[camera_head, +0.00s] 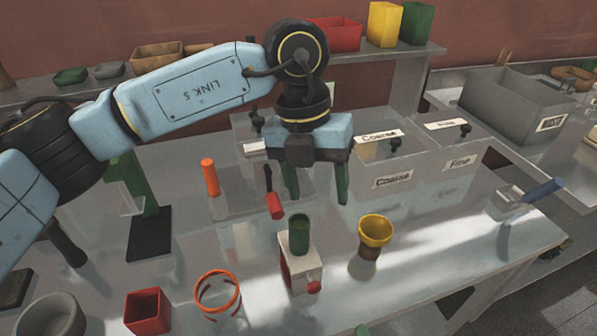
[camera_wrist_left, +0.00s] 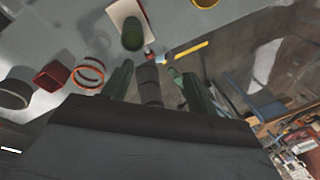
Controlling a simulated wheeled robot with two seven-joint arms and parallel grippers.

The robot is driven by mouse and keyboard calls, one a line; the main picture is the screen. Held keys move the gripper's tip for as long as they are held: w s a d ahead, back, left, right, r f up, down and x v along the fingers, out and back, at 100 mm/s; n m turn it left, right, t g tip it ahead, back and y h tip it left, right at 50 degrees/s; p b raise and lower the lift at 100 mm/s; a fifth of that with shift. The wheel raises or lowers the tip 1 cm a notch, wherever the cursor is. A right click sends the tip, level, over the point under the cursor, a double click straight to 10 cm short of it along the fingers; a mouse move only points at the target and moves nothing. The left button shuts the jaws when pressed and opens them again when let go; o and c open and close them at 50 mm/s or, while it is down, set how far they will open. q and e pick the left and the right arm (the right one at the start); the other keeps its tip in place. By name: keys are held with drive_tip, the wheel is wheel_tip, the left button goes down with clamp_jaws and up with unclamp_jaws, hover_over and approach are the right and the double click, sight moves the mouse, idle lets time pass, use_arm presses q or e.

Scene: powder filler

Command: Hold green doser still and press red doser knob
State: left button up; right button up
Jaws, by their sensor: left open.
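The doser is a white box (camera_head: 299,262) on the table with a green cylinder (camera_head: 299,234) upright on its top. A red knob (camera_head: 313,286) sticks out low on its front. My left gripper (camera_head: 316,200) points down, open and empty, above and behind the green cylinder, apart from it. In the left wrist view the white box (camera_wrist_left: 116,13) and green cylinder (camera_wrist_left: 132,34) show beyond the open left fingers (camera_wrist_left: 154,70). A small green piece (camera_head: 363,330) at the bottom edge is too cropped to identify.
A yellow cup (camera_head: 375,232) stands right of the doser. A red ring holder (camera_head: 217,294), a red box (camera_head: 147,312) and a grey bowl (camera_head: 52,316) stand left. An orange cylinder (camera_head: 210,177) and a red-ended tool (camera_head: 273,204) are behind. Labelled bins (camera_head: 392,182) stand at the back.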

sight(298, 223)
use_arm(q)
drive_tip(key=shift+t+y, duration=0.7)
drive_tip(key=shift+y, duration=0.2)
drive_tip(key=a+f, duration=0.1)
drive_tip(key=f, duration=0.7)
drive_tip(key=a+f, duration=0.1)
drive_tip(key=f, duration=0.3)
drive_tip(key=shift+w+a, duration=0.35)
drive_tip(key=c, duration=1.1)
drive_tip(key=shift+c, duration=0.3)
use_arm(e)
clamp_jaws()
use_arm(q)
drive_tip(key=shift+r, duration=0.1)
